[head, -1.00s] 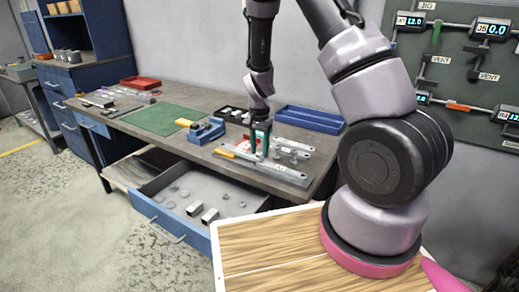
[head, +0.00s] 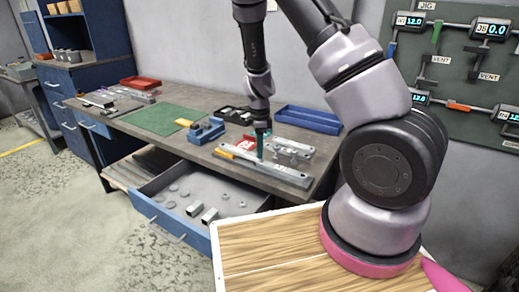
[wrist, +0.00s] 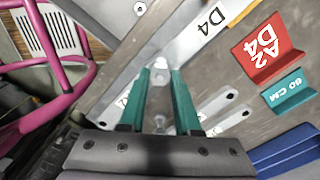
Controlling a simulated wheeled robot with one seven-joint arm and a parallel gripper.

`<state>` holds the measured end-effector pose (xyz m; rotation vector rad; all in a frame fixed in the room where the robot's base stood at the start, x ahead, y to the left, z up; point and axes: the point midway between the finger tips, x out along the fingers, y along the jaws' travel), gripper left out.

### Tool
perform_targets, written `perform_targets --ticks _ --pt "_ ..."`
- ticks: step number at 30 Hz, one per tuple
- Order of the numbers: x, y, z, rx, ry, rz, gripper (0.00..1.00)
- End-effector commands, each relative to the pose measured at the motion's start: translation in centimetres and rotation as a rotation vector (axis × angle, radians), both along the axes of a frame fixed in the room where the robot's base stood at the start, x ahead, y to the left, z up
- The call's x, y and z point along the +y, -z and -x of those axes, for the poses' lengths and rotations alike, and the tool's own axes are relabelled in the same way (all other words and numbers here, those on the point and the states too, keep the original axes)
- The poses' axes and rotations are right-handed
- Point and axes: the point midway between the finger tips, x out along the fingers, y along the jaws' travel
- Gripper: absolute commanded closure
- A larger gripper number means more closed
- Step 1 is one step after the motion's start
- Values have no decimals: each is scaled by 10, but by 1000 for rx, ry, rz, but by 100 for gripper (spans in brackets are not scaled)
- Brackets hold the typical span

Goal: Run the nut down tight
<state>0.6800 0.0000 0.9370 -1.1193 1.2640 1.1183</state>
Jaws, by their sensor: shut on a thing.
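A long grey bracket bar (head: 265,168) lies near the front edge of the workbench. It also crosses the wrist view diagonally (wrist: 118,72), with a white D4 label near its upper right. My gripper (head: 261,154) points down at the bar. In the wrist view, its two teal fingers (wrist: 161,72) are closed on a small shiny metal piece, apparently the nut (wrist: 160,63), at the bar. The fingertips hide much of it, so I cannot tell whether it sits flush.
Smaller brackets (wrist: 228,103) lie beside the bar. Red (wrist: 268,50) and teal (wrist: 288,91) label plates are close by. A blue vise (head: 206,131), a blue tray (head: 308,119) and a green mat (head: 166,118) are on the bench (head: 203,156). An open drawer (head: 177,221) juts out below.

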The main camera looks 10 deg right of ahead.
Motion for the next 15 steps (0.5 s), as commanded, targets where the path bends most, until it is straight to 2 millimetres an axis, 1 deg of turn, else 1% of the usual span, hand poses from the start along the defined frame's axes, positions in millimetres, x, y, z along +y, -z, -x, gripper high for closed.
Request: perform_targets --ticks 3,9,12,15 --pt "1 1 1 1 262 3 100" --pt "1 1 1 0 697 2 100" --pt "1 1 1 0 906 2 100" --pt "1 2 1 1 1071 2 100"
